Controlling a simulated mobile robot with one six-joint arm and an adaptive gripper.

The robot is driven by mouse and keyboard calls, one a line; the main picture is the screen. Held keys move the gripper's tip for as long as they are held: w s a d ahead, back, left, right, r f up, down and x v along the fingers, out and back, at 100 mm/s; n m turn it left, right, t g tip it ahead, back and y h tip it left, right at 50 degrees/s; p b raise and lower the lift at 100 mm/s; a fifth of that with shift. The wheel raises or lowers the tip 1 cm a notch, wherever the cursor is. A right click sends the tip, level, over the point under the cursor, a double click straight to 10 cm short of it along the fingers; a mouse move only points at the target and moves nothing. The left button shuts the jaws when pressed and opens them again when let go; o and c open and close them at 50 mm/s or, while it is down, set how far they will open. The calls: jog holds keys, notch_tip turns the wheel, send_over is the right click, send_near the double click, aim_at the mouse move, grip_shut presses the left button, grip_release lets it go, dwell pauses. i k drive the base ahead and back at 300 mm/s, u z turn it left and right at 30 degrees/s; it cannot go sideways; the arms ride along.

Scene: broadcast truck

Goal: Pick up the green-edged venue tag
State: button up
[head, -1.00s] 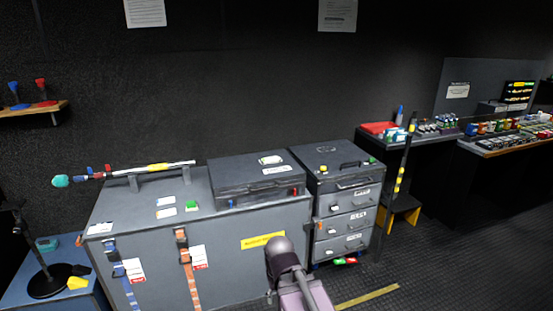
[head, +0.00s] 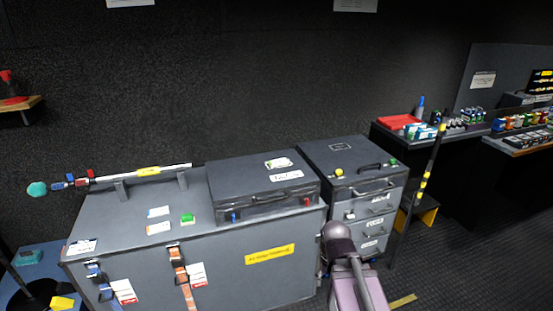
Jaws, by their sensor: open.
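Several small white tags lie on the grey trunk and the black case. A white tag (head: 279,163) on the case lid seems to have a greenish edge, but it is too small to be sure. Two more white tags, an upper one (head: 158,212) and a lower one (head: 158,228), lie on the trunk top, left of a small green block (head: 188,219). I cannot tell for certain which is the green-edged venue tag. My gripper is not in view; only a part of my arm shows at the bottom, right of the trunk front.
The black case (head: 255,182) stands on the right of the grey trunk (head: 225,262). A pole on stands (head: 140,173) lies along the trunk's back. A drawer cabinet (head: 352,155) stands to the right. A striped post (head: 427,178) stands beyond it. Dark floor (head: 470,250) is free at right.

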aim_at(278, 162)
jog(key=u, duration=0.35)
jog(key=i, duration=1)
jog(key=u, duration=0.65)
